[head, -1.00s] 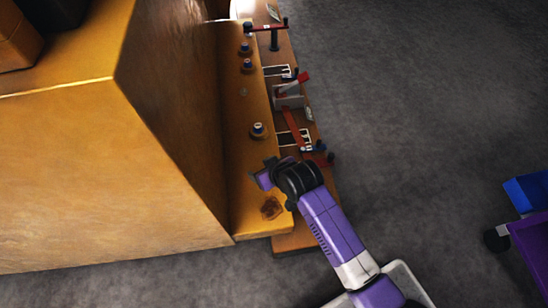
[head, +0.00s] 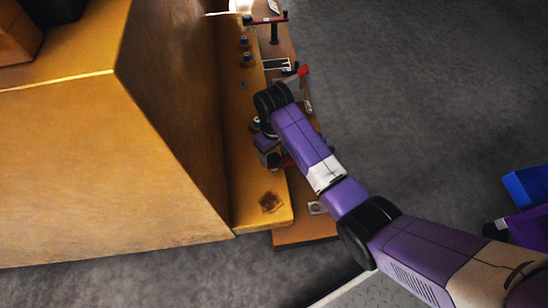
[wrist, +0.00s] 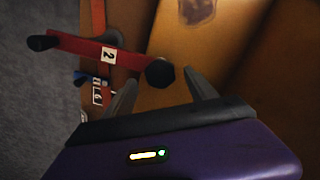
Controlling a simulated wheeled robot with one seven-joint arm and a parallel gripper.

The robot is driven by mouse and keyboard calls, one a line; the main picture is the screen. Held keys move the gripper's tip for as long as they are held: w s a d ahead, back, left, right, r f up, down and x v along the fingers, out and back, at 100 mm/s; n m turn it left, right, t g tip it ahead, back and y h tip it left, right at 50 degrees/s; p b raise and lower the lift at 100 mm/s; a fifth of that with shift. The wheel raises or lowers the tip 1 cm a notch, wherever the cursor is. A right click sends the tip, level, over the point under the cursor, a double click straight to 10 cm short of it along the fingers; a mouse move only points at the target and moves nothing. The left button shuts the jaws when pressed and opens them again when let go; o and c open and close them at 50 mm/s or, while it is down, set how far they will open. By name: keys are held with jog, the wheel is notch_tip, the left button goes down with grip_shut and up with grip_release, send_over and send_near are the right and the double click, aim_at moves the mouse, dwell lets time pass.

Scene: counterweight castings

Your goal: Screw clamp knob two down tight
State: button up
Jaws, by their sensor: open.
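Clamp two shows in the wrist view as a red bar (wrist: 75,46) with a white label reading 2 (wrist: 108,54). A black knob (wrist: 160,73) sits at the bar's right end, and a dark round end (wrist: 43,42) is at its left. My gripper (wrist: 162,88) is open and empty. Its fingertips stand on either side of the black knob in the picture; I cannot tell the depth gap or any touch. In the head view my arm hides most of this clamp; a red piece of it (head: 288,161) shows beside my gripper.
The yellow ledge (head: 250,185) has a brown patch (head: 271,202) and blue-topped studs (head: 247,59). A tall yellow casting (head: 120,170) rises at the left. Another red clamp (head: 265,20) stands at the far end. Grey floor (head: 420,100) is clear at right; a blue bin (head: 527,186) is at the edge.

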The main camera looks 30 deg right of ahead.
aim_at(274, 160)
jog(key=shift+f+b, duration=0.35)
jog(key=shift+f, duration=0.8)
jog(key=c, duration=1.4)
